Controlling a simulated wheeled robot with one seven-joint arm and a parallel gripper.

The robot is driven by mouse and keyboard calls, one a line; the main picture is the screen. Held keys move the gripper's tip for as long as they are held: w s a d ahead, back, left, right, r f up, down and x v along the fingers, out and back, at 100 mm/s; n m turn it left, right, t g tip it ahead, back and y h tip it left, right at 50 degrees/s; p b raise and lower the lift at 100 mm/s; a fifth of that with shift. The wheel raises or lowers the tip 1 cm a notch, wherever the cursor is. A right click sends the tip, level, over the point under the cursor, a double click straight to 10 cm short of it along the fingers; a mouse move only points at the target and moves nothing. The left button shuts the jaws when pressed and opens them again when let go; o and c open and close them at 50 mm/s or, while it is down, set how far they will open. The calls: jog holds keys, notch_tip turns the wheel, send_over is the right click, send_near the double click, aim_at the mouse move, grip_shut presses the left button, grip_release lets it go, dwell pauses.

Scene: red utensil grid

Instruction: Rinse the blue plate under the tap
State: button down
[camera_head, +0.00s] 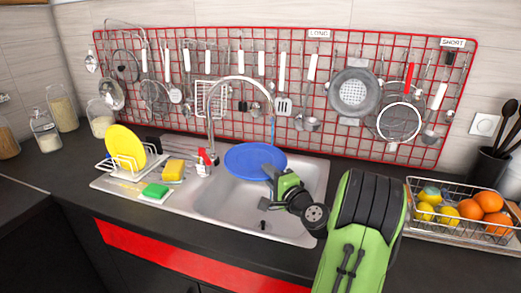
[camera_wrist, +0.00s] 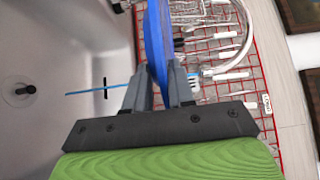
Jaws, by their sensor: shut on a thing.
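The blue plate (camera_head: 254,160) is over the sink basin (camera_head: 215,201) in the head view, below the end of the curved tap (camera_head: 240,79). My gripper (camera_head: 274,176) is shut on the plate's near right edge. In the wrist view the plate (camera_wrist: 154,38) shows edge-on between the two fingers of my gripper (camera_wrist: 162,88). A thin blue streak, which looks like water, runs from the tap's end down to the plate in the head view. The tap's red-marked handle (camera_head: 205,157) stands left of the plate.
A yellow plate (camera_head: 126,146) stands in a white rack on the left of the sink. A yellow sponge (camera_head: 173,169) and a green sponge (camera_head: 155,191) lie beside it. A wire basket (camera_head: 450,228) of fruit is at right. The red grid (camera_head: 330,140) with hanging utensils stands behind.

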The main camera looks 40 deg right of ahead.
jog(key=s+a+r, duration=0.2)
jog(key=a+r, duration=0.2)
jog(key=shift+s, duration=0.4)
